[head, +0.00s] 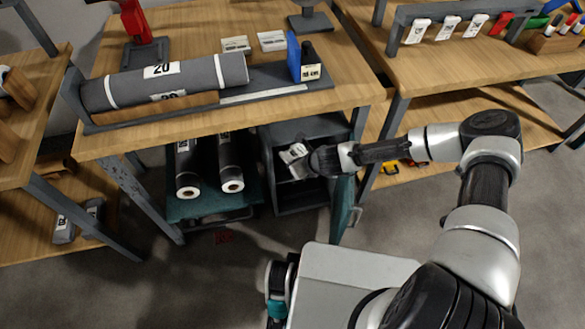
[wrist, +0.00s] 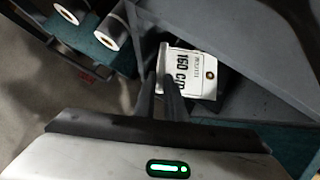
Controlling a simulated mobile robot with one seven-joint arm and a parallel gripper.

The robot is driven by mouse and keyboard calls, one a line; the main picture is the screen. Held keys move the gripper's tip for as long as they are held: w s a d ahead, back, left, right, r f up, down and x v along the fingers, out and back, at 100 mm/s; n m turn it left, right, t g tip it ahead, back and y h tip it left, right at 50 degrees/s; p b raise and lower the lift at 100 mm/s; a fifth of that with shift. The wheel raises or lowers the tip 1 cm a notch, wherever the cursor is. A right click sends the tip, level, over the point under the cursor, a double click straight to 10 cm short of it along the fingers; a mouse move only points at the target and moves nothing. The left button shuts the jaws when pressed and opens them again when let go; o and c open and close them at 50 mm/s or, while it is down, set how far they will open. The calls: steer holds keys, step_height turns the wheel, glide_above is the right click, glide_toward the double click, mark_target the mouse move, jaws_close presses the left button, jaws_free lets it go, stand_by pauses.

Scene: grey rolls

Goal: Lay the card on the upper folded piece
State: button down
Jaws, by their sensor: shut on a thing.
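Grey folded pieces with white labels (head: 63,229) lie on the low shelf at far left. The cabinet interior is dark, and I cannot make out a folded piece there; my gripper and the card hide part of it.
A teal door (head: 344,208) stands open at the cabinet's right. Two dark rolls (head: 231,165) lie on a teal shelf left of the cabinet. Above, the wooden table (head: 200,118) bears a large grey roll (head: 165,82). The floor in front is mostly clear.

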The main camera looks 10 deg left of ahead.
mark_target(288, 151)
steer(key=w, duration=0.1)
steer(key=w+a, duration=0.1)
steer(key=w, duration=0.1)
steer(key=w+a, duration=0.1)
steer(key=w, duration=0.1)
steer(key=shift+w+b, duration=0.25)
steer(key=shift+b, duration=0.05)
steer(key=shift+w+f+b, duration=0.2)
steer(key=shift+f+b, duration=1.55)
steer(key=shift+f, duration=4)
steer(key=shift+f, duration=0.15)
steer(key=c, duration=1.8)
jaws_free()
